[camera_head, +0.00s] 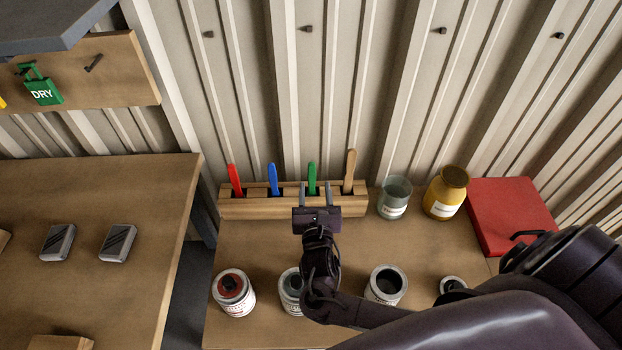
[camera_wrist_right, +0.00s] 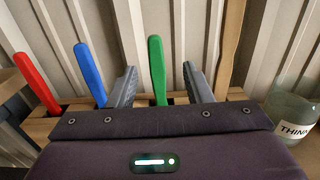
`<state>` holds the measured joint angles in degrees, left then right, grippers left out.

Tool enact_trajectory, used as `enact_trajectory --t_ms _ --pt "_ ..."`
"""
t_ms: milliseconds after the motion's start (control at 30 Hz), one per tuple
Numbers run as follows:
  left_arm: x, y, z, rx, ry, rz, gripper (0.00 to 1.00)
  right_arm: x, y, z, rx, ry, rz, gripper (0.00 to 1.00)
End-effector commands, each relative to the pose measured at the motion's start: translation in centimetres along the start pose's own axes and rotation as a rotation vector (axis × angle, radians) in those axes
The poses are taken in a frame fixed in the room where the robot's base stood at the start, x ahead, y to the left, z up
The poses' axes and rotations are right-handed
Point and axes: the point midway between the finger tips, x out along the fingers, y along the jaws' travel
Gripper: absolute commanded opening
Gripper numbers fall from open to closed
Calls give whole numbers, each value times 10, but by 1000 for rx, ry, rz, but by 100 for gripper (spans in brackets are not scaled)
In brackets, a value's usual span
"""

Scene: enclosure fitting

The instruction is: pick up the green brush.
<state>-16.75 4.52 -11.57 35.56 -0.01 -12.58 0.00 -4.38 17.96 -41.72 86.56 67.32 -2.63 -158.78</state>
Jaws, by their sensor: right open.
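The green brush (camera_head: 312,176) stands upright in a wooden rack (camera_head: 240,208) at the back of the bench, with only its handle showing. In the right wrist view the green brush (camera_wrist_right: 157,68) stands between the two fingers of my right gripper (camera_wrist_right: 157,85), with a gap on both sides. My right gripper (camera_head: 315,190) is open and close in front of the rack. The lower part of the brush is hidden in the rack and behind my gripper. My left gripper is not in view.
A red brush (camera_head: 235,178) and a blue brush (camera_head: 273,178) stand left of the green one, a bare wooden one (camera_head: 349,170) right. A glass jar (camera_head: 394,197) and a yellow jar (camera_head: 446,193) stand right of the rack. Paint cans, including one red (camera_head: 233,292), line the front.

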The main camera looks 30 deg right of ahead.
Motion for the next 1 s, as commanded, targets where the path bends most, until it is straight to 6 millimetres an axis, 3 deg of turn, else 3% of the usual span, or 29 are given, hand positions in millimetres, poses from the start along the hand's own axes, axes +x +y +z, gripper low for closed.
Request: enact_trajectory --t_ms 33,167,500,833,1000 --pt "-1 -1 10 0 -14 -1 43 5 0 1 0 -2 -1 45" --pt "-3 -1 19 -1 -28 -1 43 20 0 2 0 -2 -1 45" --pt "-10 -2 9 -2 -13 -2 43 67 6 2 0 -2 -1 45" --pt "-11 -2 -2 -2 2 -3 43 75 6 0 1 0 0 45" --pt "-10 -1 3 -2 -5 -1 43 75 6 0 1 0 0 24"
